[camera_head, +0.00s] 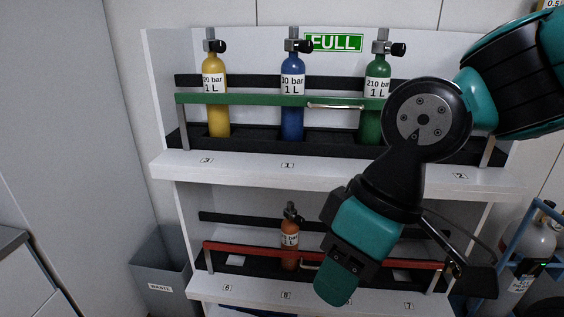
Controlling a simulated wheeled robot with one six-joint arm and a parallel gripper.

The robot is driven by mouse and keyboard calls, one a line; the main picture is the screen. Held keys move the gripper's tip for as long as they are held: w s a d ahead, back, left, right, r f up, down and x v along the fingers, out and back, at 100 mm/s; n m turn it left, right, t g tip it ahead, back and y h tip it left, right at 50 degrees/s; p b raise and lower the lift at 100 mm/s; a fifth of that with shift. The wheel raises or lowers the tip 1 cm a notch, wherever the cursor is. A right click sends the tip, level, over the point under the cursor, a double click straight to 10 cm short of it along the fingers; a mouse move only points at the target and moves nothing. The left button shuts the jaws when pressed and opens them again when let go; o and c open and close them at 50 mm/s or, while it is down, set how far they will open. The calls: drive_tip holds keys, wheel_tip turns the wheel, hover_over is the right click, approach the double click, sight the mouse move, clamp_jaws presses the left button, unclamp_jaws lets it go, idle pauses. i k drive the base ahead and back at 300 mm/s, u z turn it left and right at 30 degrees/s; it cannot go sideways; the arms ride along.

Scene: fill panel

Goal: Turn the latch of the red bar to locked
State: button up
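The red bar (258,252) runs across the front of the lower shelf, in front of an orange cylinder (290,236). My gripper (462,271) appears as a dark shape at the bar's right end, close to that piece. Whether it touches cannot be told. Its fingers do not show clearly. My arm hides the right middle of the bar.
The upper shelf holds yellow (217,110), blue (292,112) and green (372,105) cylinders behind a green bar (250,100). A grey waste bin (162,275) stands at lower left. A blue rack with grey cylinders (532,245) stands close at right.

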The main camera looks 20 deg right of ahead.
sight(456, 273)
drive_tip(key=z, duration=1.5)
drive_tip(key=k, duration=0.5)
drive_tip(key=z, duration=0.6)
drive_tip(key=i, duration=0.25)
drive_tip(key=u, duration=0.1)
